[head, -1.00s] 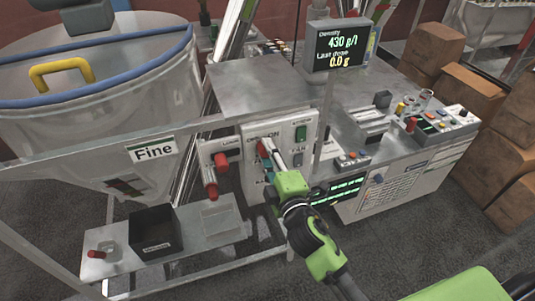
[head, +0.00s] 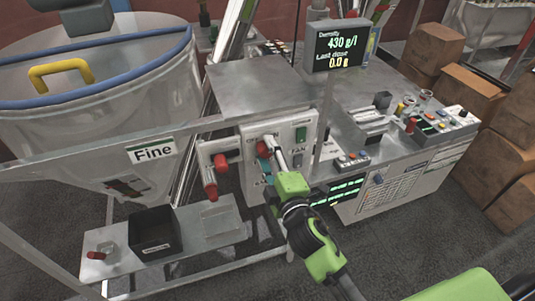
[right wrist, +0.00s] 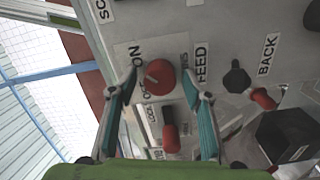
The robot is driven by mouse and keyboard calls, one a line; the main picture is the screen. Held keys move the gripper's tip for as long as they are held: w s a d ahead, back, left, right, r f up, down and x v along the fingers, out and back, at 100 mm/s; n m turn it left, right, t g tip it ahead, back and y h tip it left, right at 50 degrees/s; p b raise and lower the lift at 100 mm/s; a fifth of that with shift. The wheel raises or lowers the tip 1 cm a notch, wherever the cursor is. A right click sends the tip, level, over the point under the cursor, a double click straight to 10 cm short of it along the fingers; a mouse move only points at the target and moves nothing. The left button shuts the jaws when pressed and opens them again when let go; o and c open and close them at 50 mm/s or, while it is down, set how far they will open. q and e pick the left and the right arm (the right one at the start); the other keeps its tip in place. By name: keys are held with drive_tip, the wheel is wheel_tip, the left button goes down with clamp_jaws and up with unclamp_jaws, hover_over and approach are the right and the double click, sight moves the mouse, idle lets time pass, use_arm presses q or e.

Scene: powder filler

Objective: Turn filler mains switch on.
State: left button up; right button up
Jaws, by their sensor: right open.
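The filler's grey-white switch panel (head: 298,172) stands in the middle of the head view. Its red rotary knob (right wrist: 160,77) shows in the right wrist view, beside the label ON, with a pale pointer line on its face. My right gripper (right wrist: 161,88) is open, with one finger on each side of the knob. I cannot tell whether the fingers touch it. In the head view the right gripper (head: 272,153) reaches up to the panel and covers part of the knob and its labels. My left gripper is not in view.
Red-handled parts (head: 210,178) stick out left of the panel. A black box (head: 155,233) sits on a metal shelf at lower left. A display (head: 340,45) rises behind, and cardboard boxes (head: 470,85) stand at right.

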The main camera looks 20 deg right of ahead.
drive_tip(key=s, duration=1.2)
drive_tip(key=shift+d, duration=0.2)
